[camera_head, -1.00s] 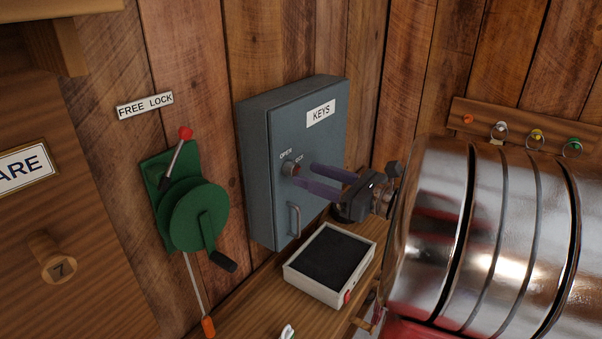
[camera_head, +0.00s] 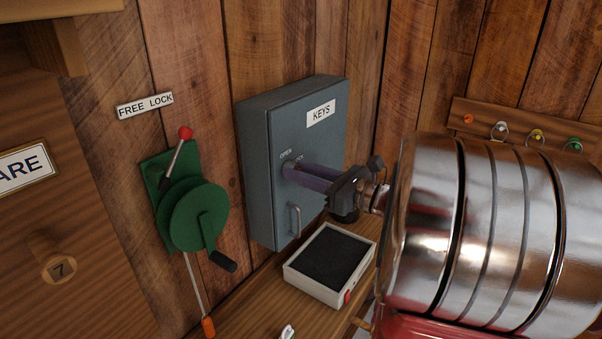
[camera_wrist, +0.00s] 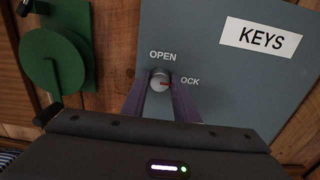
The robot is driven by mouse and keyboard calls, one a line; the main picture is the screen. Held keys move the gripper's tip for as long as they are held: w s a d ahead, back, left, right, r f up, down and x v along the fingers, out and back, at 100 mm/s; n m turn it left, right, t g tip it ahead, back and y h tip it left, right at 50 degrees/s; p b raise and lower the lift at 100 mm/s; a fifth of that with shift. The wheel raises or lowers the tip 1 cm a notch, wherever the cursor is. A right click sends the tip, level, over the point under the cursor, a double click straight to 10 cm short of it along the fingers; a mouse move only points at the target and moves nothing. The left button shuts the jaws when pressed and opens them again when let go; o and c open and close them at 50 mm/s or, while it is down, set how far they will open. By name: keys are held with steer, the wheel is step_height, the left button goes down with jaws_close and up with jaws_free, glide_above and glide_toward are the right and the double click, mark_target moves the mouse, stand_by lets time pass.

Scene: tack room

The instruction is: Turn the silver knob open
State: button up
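The silver knob (camera_wrist: 159,79) is on the door of the grey-blue key cabinet (camera_head: 258,150). In the wrist view its red mark points right, toward the partly hidden LOCK label, with OPEN printed above it. My gripper (camera_head: 289,173) has its purple fingers at the cabinet door, hiding most of the knob in the head view. In the wrist view the fingers lie one on each side of the knob and look closed against it.
A white-rimmed tray with a dark inside (camera_head: 291,268) stands on the wooden shelf below. A green crank wheel (camera_head: 198,215) hangs left of the cabinet, also in the wrist view. The cabinet's handle (camera_head: 295,220) is below my fingers.

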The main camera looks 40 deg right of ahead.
steer(key=c, duration=0.4)
steer(key=shift+a, duration=0.15)
steer(key=shift+c, duration=0.2)
steer(key=shift+n, duration=0.4)
steer(key=n, duration=1.3)
steer(key=shift+s+a+f, duration=0.1)
steer(key=shift+a+f, duration=0.05)
steer(key=shift+f, duration=0.05)
steer(key=shift+f+n, duration=0.1)
steer(key=shift+n, duration=2.1)
